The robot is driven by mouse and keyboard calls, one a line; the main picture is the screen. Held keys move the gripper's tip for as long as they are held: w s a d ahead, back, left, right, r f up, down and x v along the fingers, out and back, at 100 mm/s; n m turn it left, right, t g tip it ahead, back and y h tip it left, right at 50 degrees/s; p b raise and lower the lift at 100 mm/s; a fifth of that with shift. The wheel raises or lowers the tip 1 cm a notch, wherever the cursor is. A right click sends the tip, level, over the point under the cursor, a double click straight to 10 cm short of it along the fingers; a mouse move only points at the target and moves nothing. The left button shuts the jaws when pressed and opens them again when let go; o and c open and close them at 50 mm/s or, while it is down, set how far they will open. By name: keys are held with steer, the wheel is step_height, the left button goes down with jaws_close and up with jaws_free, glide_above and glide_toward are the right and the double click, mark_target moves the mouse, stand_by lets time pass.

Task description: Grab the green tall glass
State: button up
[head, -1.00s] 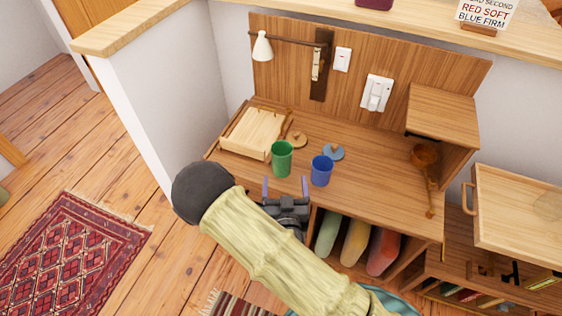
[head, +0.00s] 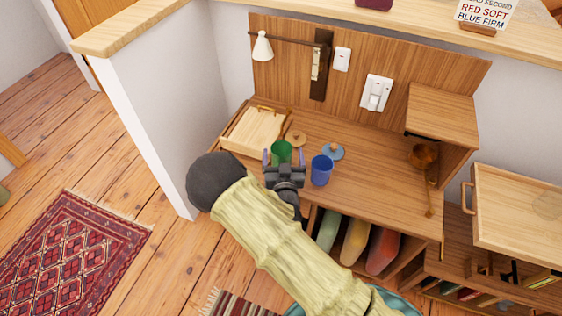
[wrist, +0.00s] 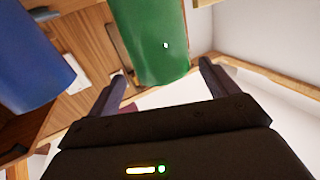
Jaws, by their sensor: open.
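The green tall glass (head: 281,150) stands on the wooden desk; its lower part is hidden behind my gripper in the head view. In the wrist view the green glass (wrist: 152,40) lies ahead, with its near end between the two fingers. My gripper (head: 283,157) is open, one finger on each side of the glass. In the wrist view the fingers of my gripper (wrist: 165,85) are spread, with a visible gap between the glass and each finger. A blue glass (head: 321,171) stands just right of the gripper; it also shows in the wrist view (wrist: 35,60).
A pale wooden box (head: 254,132) sits left of the green glass. Two round lids, tan (head: 297,138) and blue (head: 333,152), lie behind the glasses. The desk (head: 375,170) is clear to the right, up to a wooden ladle (head: 429,190).

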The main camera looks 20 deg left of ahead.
mark_target(281, 141)
steer(key=x, duration=0.5)
steer(key=shift+a+f, duration=0.2)
steer(key=c, duration=1.5)
steer(key=shift+r, duration=0.1)
step_height(281, 141, up, 10)
steer(key=shift+p, duration=0.45)
